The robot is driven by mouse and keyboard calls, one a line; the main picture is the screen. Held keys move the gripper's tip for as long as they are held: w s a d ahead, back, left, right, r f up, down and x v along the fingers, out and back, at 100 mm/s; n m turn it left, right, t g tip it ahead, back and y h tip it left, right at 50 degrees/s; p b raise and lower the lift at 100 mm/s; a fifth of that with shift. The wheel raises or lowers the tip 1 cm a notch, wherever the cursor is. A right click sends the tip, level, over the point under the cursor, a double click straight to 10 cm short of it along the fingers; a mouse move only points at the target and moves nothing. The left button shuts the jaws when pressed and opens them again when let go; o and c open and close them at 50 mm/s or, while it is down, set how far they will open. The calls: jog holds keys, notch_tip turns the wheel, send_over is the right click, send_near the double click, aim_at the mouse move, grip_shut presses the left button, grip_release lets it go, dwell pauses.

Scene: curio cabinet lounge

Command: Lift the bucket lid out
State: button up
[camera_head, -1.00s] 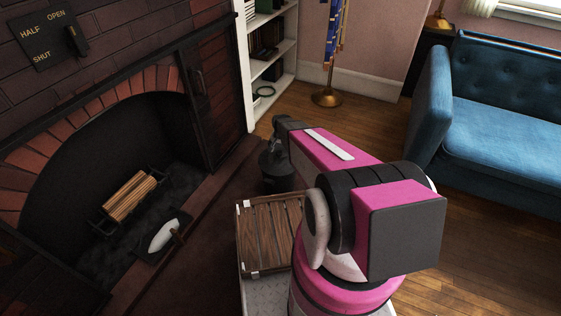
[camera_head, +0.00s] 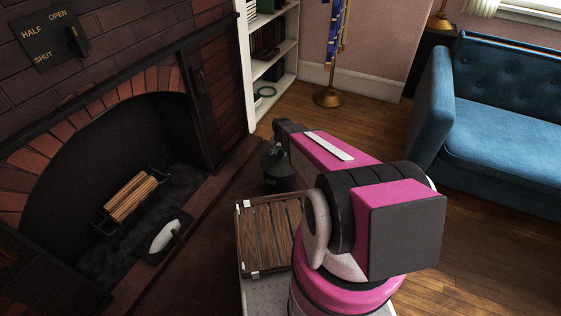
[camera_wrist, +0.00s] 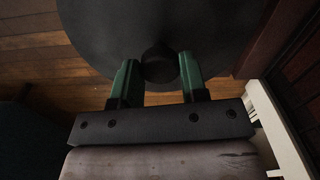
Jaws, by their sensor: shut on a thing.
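The bucket lid (camera_wrist: 110,40) is a dark grey round disc filling the top middle of the wrist view. Its dark round knob (camera_wrist: 158,66) sits between the green fingers of my gripper (camera_wrist: 158,72), which is shut on it. In the head view, the dark bucket (camera_head: 282,180) stands on the floor beyond the slatted wooden crate, partly behind my arm. The lid and the fingertips blend with the dark bucket there, so I cannot tell whether the lid is seated or raised.
The slatted wooden crate (camera_head: 262,238) is just in front of the bucket. The brick fireplace (camera_head: 60,130) with logs (camera_head: 130,196) and a pan (camera_head: 165,238) is on the left. A white bookshelf (camera_head: 247,85) stands behind, a blue sofa (camera_head: 500,130) at right.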

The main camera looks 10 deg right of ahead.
aim_at(281, 152)
jog(key=shift+r, duration=0.75)
dwell(0.6)
jog(key=shift+r, duration=1.85)
